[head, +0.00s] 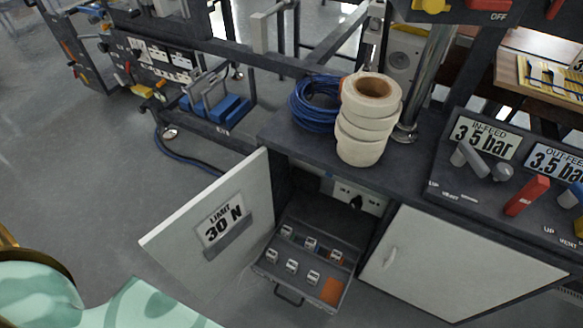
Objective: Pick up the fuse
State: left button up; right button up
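Several small pale blocks with dark markings, which look like fuses (291,266), sit in rows in a dark grey tray (268,270). The tray has a handle at its front and sticks out of the open cabinet low in the middle of the head view. I cannot tell which block is the fuse of the task. An orange patch (331,291) lies in the tray's front right corner. Neither of my grippers is in view. Teal and gold parts, apparently mine, show at the lower left, well apart from the tray.
The cabinet door marked "LIMIT 30 N" (222,222) stands open left of the tray. White tape rolls (361,135) and a blue cable coil (312,108) lie on the counter above. Levers stand on the right panel.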

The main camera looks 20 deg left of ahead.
aim_at(311, 243)
jog(key=k+j+u, duration=0.2)
jog(key=k, duration=0.2)
jog(key=k+u, duration=0.15)
jog(key=k, duration=0.25)
jog(key=k+j+z, duration=0.25)
jog(key=k, duration=0.4)
jog(key=k+j+z, duration=0.25)
jog(key=k, duration=0.4)
jog(key=i+j, duration=0.65)
